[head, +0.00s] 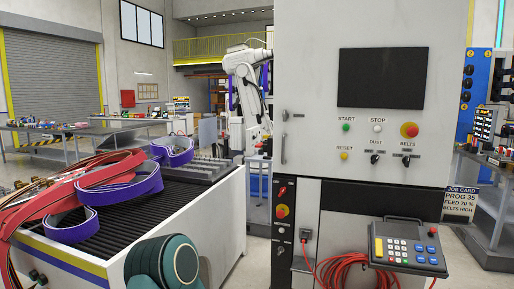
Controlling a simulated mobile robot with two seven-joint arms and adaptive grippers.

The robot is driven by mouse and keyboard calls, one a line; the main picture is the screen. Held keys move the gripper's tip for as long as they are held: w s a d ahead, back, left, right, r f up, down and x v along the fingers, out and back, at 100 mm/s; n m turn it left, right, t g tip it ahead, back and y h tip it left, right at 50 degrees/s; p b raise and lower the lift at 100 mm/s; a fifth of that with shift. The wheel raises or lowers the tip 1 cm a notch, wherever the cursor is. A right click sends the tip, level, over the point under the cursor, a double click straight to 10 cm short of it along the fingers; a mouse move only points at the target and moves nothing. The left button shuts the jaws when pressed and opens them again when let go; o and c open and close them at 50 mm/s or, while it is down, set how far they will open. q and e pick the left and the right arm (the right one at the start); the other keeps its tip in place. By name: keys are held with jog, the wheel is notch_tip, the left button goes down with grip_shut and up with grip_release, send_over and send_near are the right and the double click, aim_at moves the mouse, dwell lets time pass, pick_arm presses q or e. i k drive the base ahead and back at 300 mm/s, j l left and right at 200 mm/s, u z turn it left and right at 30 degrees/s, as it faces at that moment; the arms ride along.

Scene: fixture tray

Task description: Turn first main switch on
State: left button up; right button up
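The cabinet front has a green START button (346,127), a white STOP button (377,128), a yellow RESET button (344,156), and black DUST (375,158) and BELTS (406,161) knobs. Neither gripper is in view.
A keypad box (408,245) juts out at the cabinet's lower right. A red cable (350,268) hangs in coils below. A ribbed table (120,215) with red and purple belts (110,190) fills the left. A job card (461,202) hangs at the right.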

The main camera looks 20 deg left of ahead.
aim_at(263, 145)
jog(key=j, duration=0.5)
jog(key=j+z, duration=0.15)
jog(key=j, duration=0.4)
jog(key=k+j, duration=0.1)
jog(key=j, duration=0.4)
jog(key=j+z, duration=0.1)
jog(key=j, duration=0.4)
jog(key=k+j, duration=0.15)
jog(key=j, duration=0.35)
jog(key=j+z, duration=0.15)
jog(key=j, duration=0.4)
jog(key=k+j, duration=0.15)
jog(key=j, duration=0.3)
jog(key=i+l+u, duration=0.15)
jog(key=i+l, duration=0.35)
jog(key=i, duration=0.25)
jog(key=i+l+u, duration=0.15)
jog(key=i+l, duration=0.4)
jog(key=i, duration=0.2)
